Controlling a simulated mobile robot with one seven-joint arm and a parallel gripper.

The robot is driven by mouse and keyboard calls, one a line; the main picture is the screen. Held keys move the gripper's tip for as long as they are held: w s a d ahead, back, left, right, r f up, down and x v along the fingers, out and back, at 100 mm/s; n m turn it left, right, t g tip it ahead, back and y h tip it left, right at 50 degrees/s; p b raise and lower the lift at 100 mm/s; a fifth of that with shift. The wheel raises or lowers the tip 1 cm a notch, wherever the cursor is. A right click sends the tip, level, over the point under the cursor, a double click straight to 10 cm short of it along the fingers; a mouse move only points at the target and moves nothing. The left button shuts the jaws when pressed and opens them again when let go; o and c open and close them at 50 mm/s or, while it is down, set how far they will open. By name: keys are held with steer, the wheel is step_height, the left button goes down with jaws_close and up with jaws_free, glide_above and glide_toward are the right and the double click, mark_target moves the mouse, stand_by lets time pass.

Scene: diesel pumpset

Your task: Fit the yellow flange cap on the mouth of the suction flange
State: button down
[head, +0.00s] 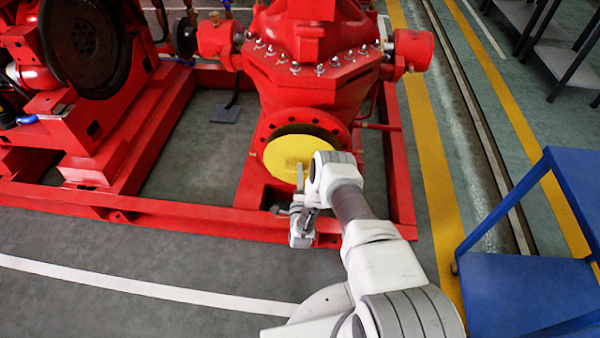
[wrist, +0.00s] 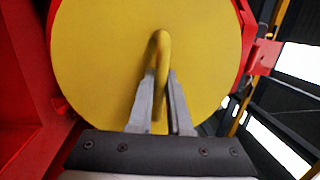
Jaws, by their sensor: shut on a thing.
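The yellow flange cap (head: 290,152) is a round disc in front of the red suction flange (head: 338,129) of the pump. In the head view a dark gap shows along the flange's upper inner edge above the cap. In the wrist view the cap (wrist: 100,55) fills most of the picture, with a yellow handle (wrist: 162,50) in its middle. My gripper (wrist: 162,85) is shut on this handle, one finger on each side. In the head view my gripper (head: 299,183) is partly hidden by my wrist. I cannot tell whether the cap touches the flange; my arm hides its lower right part.
The red base frame (head: 180,216) runs below and around the pump. A blue cart (head: 520,285) stands at the right. Bolted red pump casing (head: 310,60) rises above the flange. Open grey floor (head: 110,265) lies in front of the frame.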

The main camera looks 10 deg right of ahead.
mark_target(302, 161)
steer(key=shift+d+f+x, duration=0.15)
steer(key=shift+x, duration=1.2)
steer(key=shift+d+f+x, duration=0.1)
steer(key=shift+d+x, duration=0.1)
steer(key=shift+x, duration=1.15)
steer(key=shift+c, duration=1.4)
jaws_free()
steer(key=shift+f, duration=0.1)
steer(key=shift+s, duration=0.1)
steer(key=p+v, duration=0.2)
steer(key=v, duration=0.5)
steer(key=shift+s+p, duration=0.2)
steer(key=shift+p, duration=0.2)
steer(key=shift+a+f, duration=0.1)
steer(key=shift+s, duration=0.1)
